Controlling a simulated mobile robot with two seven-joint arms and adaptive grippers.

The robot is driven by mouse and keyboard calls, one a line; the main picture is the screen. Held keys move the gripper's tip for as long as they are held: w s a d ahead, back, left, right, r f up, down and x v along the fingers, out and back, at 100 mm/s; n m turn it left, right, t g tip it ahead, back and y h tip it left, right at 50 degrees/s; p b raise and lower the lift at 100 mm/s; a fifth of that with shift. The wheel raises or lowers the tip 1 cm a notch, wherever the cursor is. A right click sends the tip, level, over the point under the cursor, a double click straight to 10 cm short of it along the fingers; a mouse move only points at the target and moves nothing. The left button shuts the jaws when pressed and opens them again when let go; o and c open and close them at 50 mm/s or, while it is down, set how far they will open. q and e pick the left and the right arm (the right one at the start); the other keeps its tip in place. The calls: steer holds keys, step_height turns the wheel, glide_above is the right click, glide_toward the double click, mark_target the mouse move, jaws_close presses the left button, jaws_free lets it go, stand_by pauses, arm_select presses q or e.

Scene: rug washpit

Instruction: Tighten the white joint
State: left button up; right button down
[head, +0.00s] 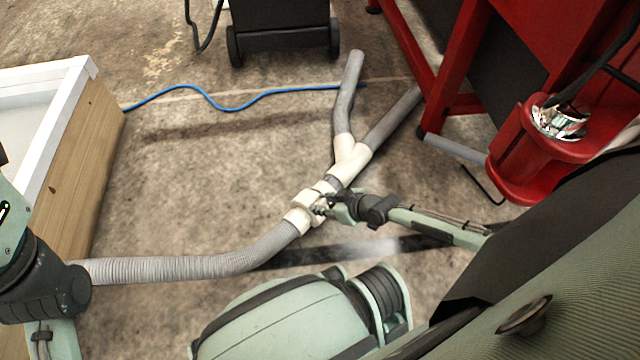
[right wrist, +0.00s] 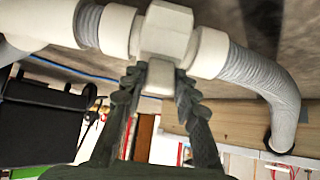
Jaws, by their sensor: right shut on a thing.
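The white joint (head: 308,199) is a chunky white coupling in a grey hose line on the concrete floor. In the right wrist view the joint (right wrist: 167,35) has a faceted middle piece with round white collars on both sides. My right gripper (head: 324,206) is shut on the joint from the right; its dark fingers (right wrist: 160,82) press on the lower part of the faceted piece. The fingers hide part of the joint in the head view. Part of my left arm shows at the left edge, but its gripper is not in view.
A ribbed grey hose (head: 180,268) curves left from the joint. A white Y-piece (head: 347,160) beyond it splits into two grey pipes. A wooden-sided basin (head: 85,150) stands left, red machinery (head: 462,50) right. A blue cable (head: 235,106) crosses the open floor behind.

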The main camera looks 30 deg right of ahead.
steer(key=shift+s+d+f, duration=0.1)
steer(key=shift+s+f, duration=0.15)
steer(key=shift+s, duration=0.1)
steer(key=c, duration=1.3)
jaws_free()
steer(key=shift+o, duration=0.7)
steer(key=shift+w+r, duration=0.15)
steer(key=v, duration=1.2)
